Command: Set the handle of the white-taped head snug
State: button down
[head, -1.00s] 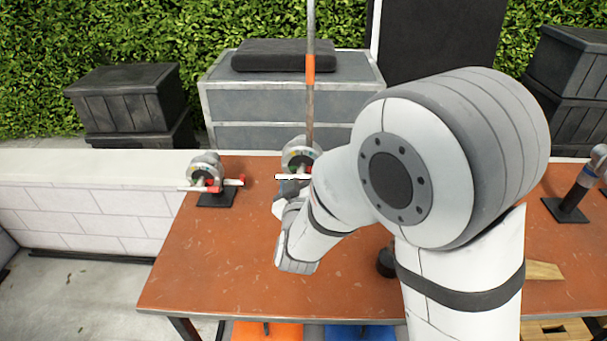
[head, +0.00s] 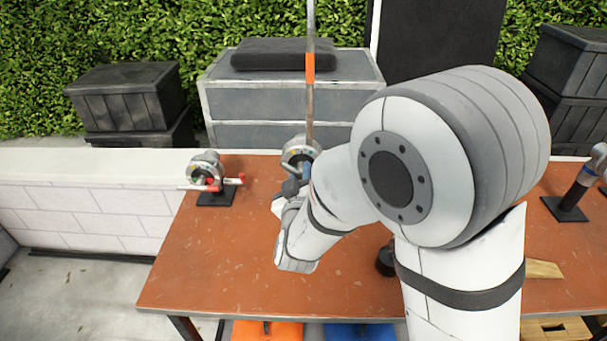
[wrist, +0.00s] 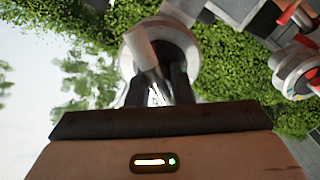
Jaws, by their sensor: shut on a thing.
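A round grey grip head (head: 297,150) is on the upright pole at the table's back, partly hidden by my arm. In the wrist view the round head (wrist: 184,43) is right in front of my gripper (wrist: 160,82). A pale handle (wrist: 143,48) stands out from it, its lower end between my two dark fingers. My gripper (head: 291,188) is shut on this handle. White tape on this head cannot be made out clearly. A second head (head: 205,165) with red-ended handles stands on a black base to the left; it also shows in the wrist view (wrist: 293,72).
The brown table (head: 220,260) is clear at its front left. A small black knob-like thing (head: 385,262) is beside my arm. Another stand with a black base (head: 566,208) is at the right. A grey case (head: 290,98) stands behind the table.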

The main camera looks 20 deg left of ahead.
jog(key=shift+f+m+b, duration=0.15)
jog(key=shift+m+b, duration=0.15)
jog(key=shift+b, duration=0.3)
jog(key=m+b, duration=0.2)
jog(key=b, duration=0.2)
jog(key=shift+f, duration=0.15)
jog(key=m+b, duration=0.7)
jog(key=b, duration=0.2)
jog(key=m+b, duration=0.4)
jog(key=b, duration=0.1)
jog(key=m+b, duration=0.4)
jog(key=shift+m, duration=0.4)
jog(key=c, duration=0.7)
grip_release()
jog(key=shift+r, duration=0.25)
jog(key=shift+s, duration=0.1)
